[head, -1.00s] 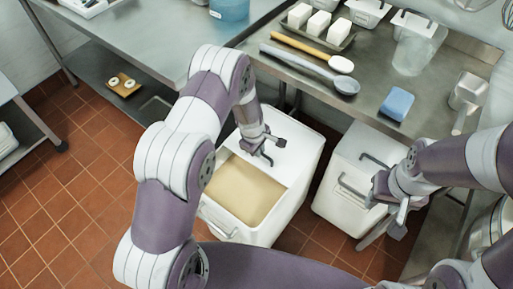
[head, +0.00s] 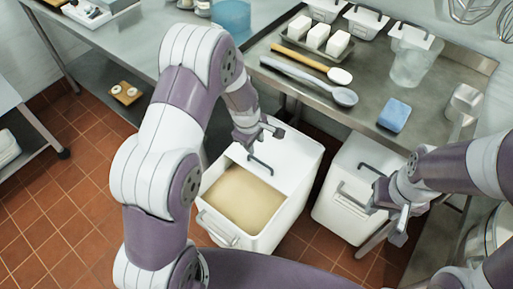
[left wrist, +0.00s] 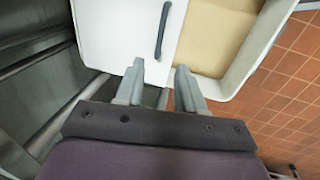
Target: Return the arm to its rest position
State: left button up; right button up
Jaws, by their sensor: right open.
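My left gripper (head: 262,133) hangs above the white lid of a large white bin (head: 285,205), just behind the lid's dark handle (head: 260,165). In the left wrist view, its fingers (left wrist: 158,82) are apart with nothing between them, and the handle (left wrist: 163,30) lies beyond them. The bin's front part is uncovered and shows a pale tan fill (head: 243,199). My right gripper (head: 393,210) is open and empty, in front of a second, closed white bin (head: 345,205).
A wooden board (head: 127,93) lies on a lower shelf.

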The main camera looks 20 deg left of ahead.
pick_arm(q)
jog(key=shift+s+r, duration=0.1)
jog(key=shift+r, duration=0.4)
jog(key=s+a+r+m+p, duration=0.3)
jog(key=s+r+m+p, duration=0.5)
jog(key=s+r+m, duration=0.5)
jog(key=s+r, duration=0.5)
jog(key=r, duration=0.1)
jog(key=shift+r+m+g+y, duration=0.2)
jog(key=shift+m+g+y, duration=0.1)
jog(key=shift+y, duration=0.1)
jog(key=shift+s+a, duration=0.1)
jog(key=shift+s, duration=0.1)
jog(key=shift+w, duration=0.1)
